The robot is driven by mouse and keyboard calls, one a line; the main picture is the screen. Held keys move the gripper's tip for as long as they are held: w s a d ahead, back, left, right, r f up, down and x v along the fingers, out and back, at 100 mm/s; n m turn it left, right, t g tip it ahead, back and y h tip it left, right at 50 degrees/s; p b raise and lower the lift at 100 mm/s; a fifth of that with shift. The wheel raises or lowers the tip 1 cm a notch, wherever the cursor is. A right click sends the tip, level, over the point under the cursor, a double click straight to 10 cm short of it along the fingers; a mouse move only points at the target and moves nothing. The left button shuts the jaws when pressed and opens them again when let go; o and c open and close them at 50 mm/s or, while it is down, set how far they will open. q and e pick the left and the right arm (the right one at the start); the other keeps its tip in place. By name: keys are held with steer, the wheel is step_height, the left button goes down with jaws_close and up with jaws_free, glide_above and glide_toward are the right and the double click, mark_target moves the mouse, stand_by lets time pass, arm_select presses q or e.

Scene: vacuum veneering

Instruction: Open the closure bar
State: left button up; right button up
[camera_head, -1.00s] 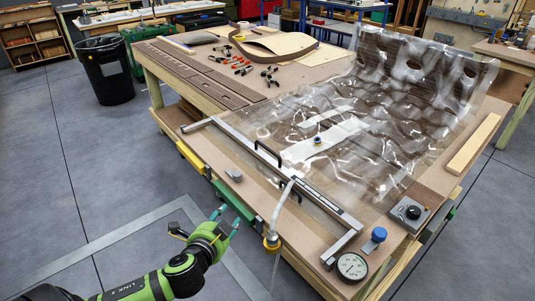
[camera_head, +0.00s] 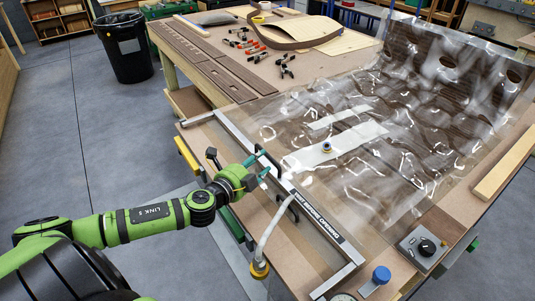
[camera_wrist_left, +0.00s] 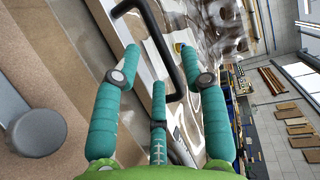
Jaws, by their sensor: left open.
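The closure bar (camera_head: 320,222) is a long grey metal bar with a black-and-white label, lying across the near edge of the clear membrane (camera_head: 420,120). Its side arms point toward the table's near edge. It carries black handles; one handle (camera_head: 290,206) shows right of my gripper. My left gripper (camera_head: 262,168) is open at the bar's far handle, which it partly hides. In the left wrist view, a black handle (camera_wrist_left: 178,50) passes between the teal fingertips (camera_wrist_left: 160,66). I cannot tell whether the fingers touch it. My right gripper is not in view.
A pale hose (camera_head: 272,232) with a brass fitting hangs over the near edge beside my gripper. A blue knob (camera_head: 381,275) and a control box (camera_head: 423,247) sit at the right. Clamps (camera_head: 245,42) and brown panels (camera_head: 205,65) lie at the back.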

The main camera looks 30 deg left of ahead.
mark_target(267, 154)
arm_select(q)
steer(key=w, duration=0.4)
steer(key=shift+w+f+p, duration=0.15)
steer(key=shift+f+p, duration=0.2)
steer(key=shift+f, duration=0.05)
steer(key=shift+w, duration=0.2)
steer(key=shift+f, duration=0.1)
steer(key=shift+c, duration=0.8)
steer(key=c, duration=0.7)
jaws_close()
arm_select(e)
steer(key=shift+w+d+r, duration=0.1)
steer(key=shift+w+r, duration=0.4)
